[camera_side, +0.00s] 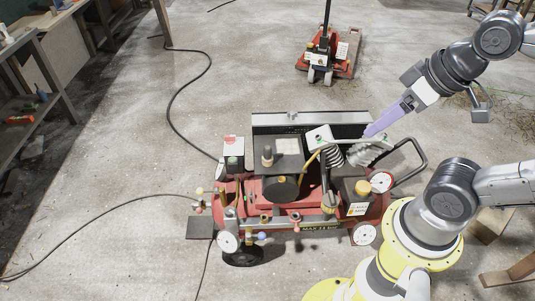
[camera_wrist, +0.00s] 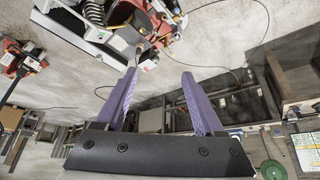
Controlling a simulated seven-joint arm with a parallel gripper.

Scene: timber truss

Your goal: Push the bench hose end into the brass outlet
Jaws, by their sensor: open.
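My gripper (camera_side: 369,134) is at the right side of the red compressor (camera_side: 310,196), its two purple fingers pointing down and left near the compressor's top right. In the wrist view my gripper (camera_wrist: 158,76) has its fingers well apart, with nothing between them. A dark hose (camera_side: 95,208) runs from the lower left to small fittings (camera_side: 199,198) at the compressor's left end. Another dark hose (camera_side: 178,96) curves from the back to the compressor's left side. Small brass-coloured fittings (camera_side: 295,218) sit along the compressor's front. I cannot tell which is the outlet, nor make out a free hose end.
A red pallet jack (camera_side: 318,58) stands at the back. A workbench (camera_side: 50,60) runs along the left. The compressor's black handle (camera_side: 420,155) sticks out on the right. Open concrete floor lies left of and behind the compressor.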

